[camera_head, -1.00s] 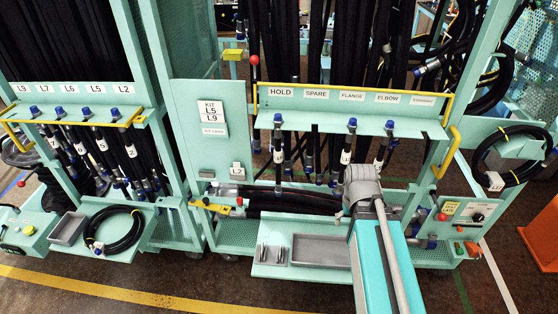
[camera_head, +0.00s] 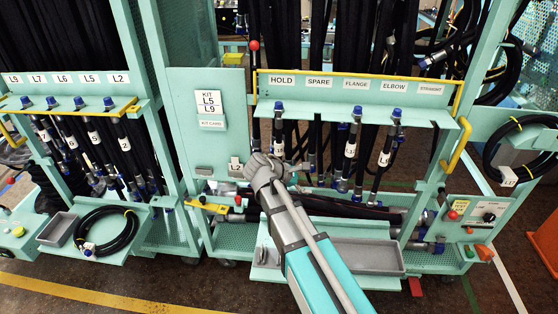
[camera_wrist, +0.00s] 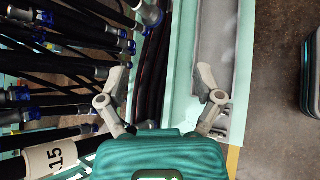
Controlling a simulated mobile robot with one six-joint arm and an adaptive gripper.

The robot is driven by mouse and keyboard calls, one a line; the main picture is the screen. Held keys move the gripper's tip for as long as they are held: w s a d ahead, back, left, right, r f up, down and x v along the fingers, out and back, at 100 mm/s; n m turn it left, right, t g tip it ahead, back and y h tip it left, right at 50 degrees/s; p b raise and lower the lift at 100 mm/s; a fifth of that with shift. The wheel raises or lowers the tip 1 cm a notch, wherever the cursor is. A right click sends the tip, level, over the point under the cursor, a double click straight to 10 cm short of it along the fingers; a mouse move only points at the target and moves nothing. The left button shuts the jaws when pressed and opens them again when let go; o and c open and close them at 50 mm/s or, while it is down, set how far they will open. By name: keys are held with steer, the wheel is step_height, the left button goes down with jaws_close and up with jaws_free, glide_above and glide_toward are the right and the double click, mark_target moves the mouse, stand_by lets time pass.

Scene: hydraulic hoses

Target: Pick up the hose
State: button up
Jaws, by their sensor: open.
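Several black hoses with blue caps hang from the right rack, including one under the HOLD label (camera_head: 279,140), one under FLANGE (camera_head: 350,150) and one under ELBOW (camera_head: 386,150). The pictures do not show which hose is meant. In the wrist view my gripper (camera_wrist: 165,80) is open and its fingers hold nothing. Dark hoses (camera_wrist: 152,75) lie beyond the gap between the fingers, nearer the left one. A hose with a white tag (camera_wrist: 52,157) is at the lower left, beside the gripper.
A grey tray (camera_head: 367,257) sits on the rack's front shelf. More hoses (camera_head: 335,207) lie along the rack's bottom. A coiled hose (camera_head: 107,230) rests on the left rack's shelf and another (camera_head: 515,150) hangs at the right. The floor in front is partly clear.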

steer(key=w+a+r+n+t+h+b, duration=0.25)
steer(key=a+n+t, duration=0.2)
steer(key=a, duration=0.55)
steer(key=n+t+b, duration=0.2)
steer(key=n+t, duration=0.1)
steer(key=n, duration=0.3)
glide_toward(279, 142)
steer(key=s+a+f, duration=0.1)
steer(key=a+f, duration=0.1)
steer(key=a, duration=0.1)
steer(key=shift+s+m+h, duration=0.2)
steer(key=shift+m+h, duration=0.05)
steer(key=shift+h, duration=0.1)
steer(key=shift+w, duration=0.1)
steer(key=shift+x, duration=4.2)
steer(key=shift+d, duration=0.15)
steer(key=shift+x, duration=2.55)
